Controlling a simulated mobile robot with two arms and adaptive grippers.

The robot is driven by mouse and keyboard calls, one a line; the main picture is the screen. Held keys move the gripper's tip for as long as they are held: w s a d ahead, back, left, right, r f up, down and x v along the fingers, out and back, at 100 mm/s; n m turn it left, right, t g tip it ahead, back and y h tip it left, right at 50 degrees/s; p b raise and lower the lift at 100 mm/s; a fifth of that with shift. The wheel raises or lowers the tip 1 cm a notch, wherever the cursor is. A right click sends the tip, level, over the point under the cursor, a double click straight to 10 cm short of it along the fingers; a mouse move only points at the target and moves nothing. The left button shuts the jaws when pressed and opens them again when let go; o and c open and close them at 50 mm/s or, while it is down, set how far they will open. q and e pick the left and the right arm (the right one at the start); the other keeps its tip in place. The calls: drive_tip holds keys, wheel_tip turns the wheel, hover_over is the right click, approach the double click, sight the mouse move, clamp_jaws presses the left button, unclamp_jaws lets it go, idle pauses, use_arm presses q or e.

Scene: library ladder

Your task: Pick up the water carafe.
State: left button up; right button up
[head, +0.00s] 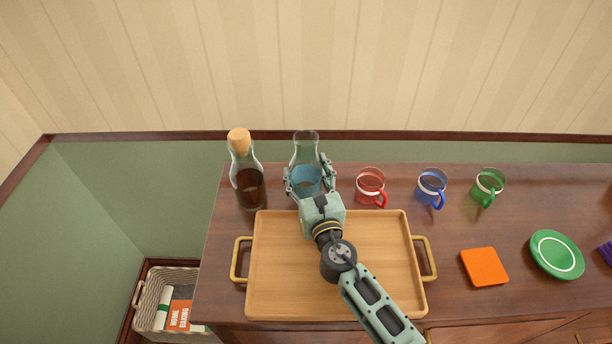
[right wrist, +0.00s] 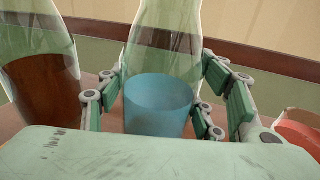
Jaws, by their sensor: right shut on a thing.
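The water carafe (head: 306,151) is clear glass with blue water in its lower part. It stands upright on the wooden cabinet top behind the tray. My right gripper (head: 309,181) reaches over the tray and is shut on the carafe, with a finger on each side of it. In the right wrist view the carafe (right wrist: 160,103) stands between the fingers, and the palm hides its base. I cannot tell whether its base touches the cabinet top. My left gripper is not in view.
A corked bottle of dark liquid (head: 248,184) stands close on the left. Red (head: 369,186), blue (head: 431,186) and green (head: 488,186) mugs stand right. A wooden tray (head: 272,290) lies in front. An orange coaster (head: 484,267) and green plate (head: 556,254) lie farther right.

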sight(311, 169)
drive_tip(key=shift+c, duration=0.9)
drive_tip(key=shift+r, duration=0.15)
drive_tip(key=shift+c, duration=0.5)
drive_tip(key=shift+r, duration=0.1)
drive_tip(key=shift+r+p, duration=0.4)
drive_tip(key=shift+r, duration=0.05)
drive_tip(key=r+p, duration=0.2)
drive_tip(key=r, duration=0.1)
drive_tip(key=shift+d+r+p, duration=0.2)
drive_tip(key=shift+r+p, duration=0.1)
drive_tip(key=s+d+r+p, duration=0.3)
drive_tip(key=s+d+r, duration=0.2)
drive_tip(key=d, duration=0.5)
drive_tip(key=shift+s+r, duration=0.15)
drive_tip(key=shift+r, duration=0.55)
drive_tip(key=shift+f, duration=0.1)
